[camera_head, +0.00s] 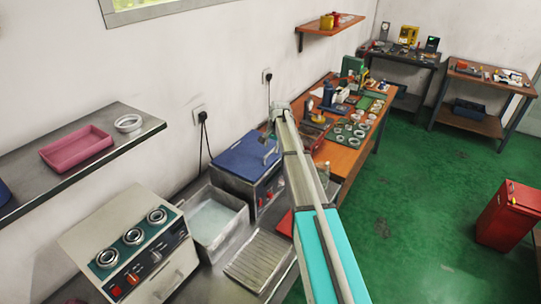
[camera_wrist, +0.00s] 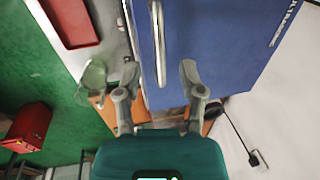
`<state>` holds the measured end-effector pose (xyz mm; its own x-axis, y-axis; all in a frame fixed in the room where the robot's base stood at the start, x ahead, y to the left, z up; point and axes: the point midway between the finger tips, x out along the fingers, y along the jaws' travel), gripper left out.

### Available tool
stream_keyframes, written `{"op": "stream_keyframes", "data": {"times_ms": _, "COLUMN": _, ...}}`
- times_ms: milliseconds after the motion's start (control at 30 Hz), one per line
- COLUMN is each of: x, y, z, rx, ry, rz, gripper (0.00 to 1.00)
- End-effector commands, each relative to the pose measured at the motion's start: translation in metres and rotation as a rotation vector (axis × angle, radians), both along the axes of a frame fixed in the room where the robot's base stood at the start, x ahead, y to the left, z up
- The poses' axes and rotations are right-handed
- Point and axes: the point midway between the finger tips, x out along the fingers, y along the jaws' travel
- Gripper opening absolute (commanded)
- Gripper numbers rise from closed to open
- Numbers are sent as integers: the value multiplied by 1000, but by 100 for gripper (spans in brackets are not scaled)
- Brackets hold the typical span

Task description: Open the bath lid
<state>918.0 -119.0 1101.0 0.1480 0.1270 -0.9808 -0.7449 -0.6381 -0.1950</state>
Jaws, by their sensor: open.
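The bath is a steel box with a blue lid (camera_head: 246,155) on the bench, and the lid lies shut on it. In the wrist view the blue lid (camera_wrist: 215,40) fills the upper part, with a silver bar handle (camera_wrist: 158,45) along it. My gripper (camera_wrist: 159,72) is open and empty. Its two fingertips stand apart on either side of the handle's near end in that view; I cannot tell the gap in depth. In the head view my gripper (camera_head: 269,139) is small, at the lid's right side, partly hidden by my arm.
A steel sink (camera_head: 213,217) and a ribbed drainboard (camera_head: 259,260) lie in front of the bath. A control unit with dials (camera_head: 132,245) stands at left. A wooden bench (camera_head: 352,140) with rings is behind. A red tray (camera_wrist: 70,22) and a greenish glass vessel (camera_wrist: 92,80) are near the lid.

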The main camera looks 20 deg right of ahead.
Motion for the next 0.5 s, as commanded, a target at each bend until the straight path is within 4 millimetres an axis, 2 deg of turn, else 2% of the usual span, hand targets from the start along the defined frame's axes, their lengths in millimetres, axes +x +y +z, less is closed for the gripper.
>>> {"op": "stream_keyframes", "data": {"times_ms": 33, "x": 1, "y": 1, "z": -8, "rx": 0, "ry": 0, "rz": 0, "gripper": 51}}
{"op": "stream_keyframes", "data": {"times_ms": 200, "x": 2, "y": 2, "z": -18, "rx": 0, "ry": 0, "rz": 0, "gripper": 51}}
{"op": "stream_keyframes", "data": {"times_ms": 500, "x": 4, "y": 3, "z": -24, "rx": 0, "ry": 0, "rz": 0, "gripper": 51}}
